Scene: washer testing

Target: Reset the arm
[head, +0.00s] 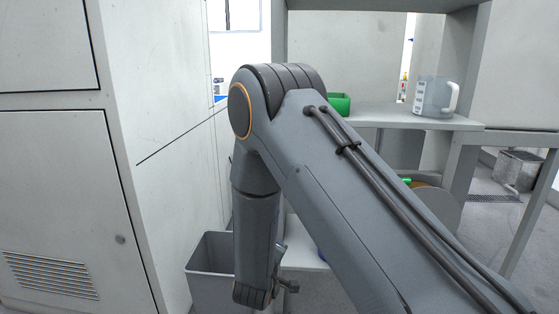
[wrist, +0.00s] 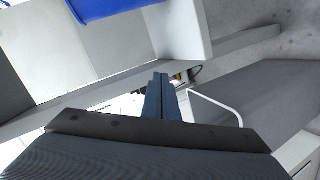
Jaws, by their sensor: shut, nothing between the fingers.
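My arm fills the middle and right of the head view, raised and bent at the elbow, with its forearm hanging down. My gripper in the wrist view (wrist: 160,82) has its two dark fingers together with nothing between them. In the head view the fingertips cannot be made out clearly; the wrist end hangs beside a grey bin. Part of the shelf unit behind is hidden by my arm.
The grey open bin (head: 208,268) stands on the floor below the arm. A clear measuring jug (head: 433,97) and a green container (head: 339,104) stand on the shelf (head: 385,119). A tall white cabinet (head: 62,190) is at the left. A blue object (wrist: 100,8) shows in the wrist view.

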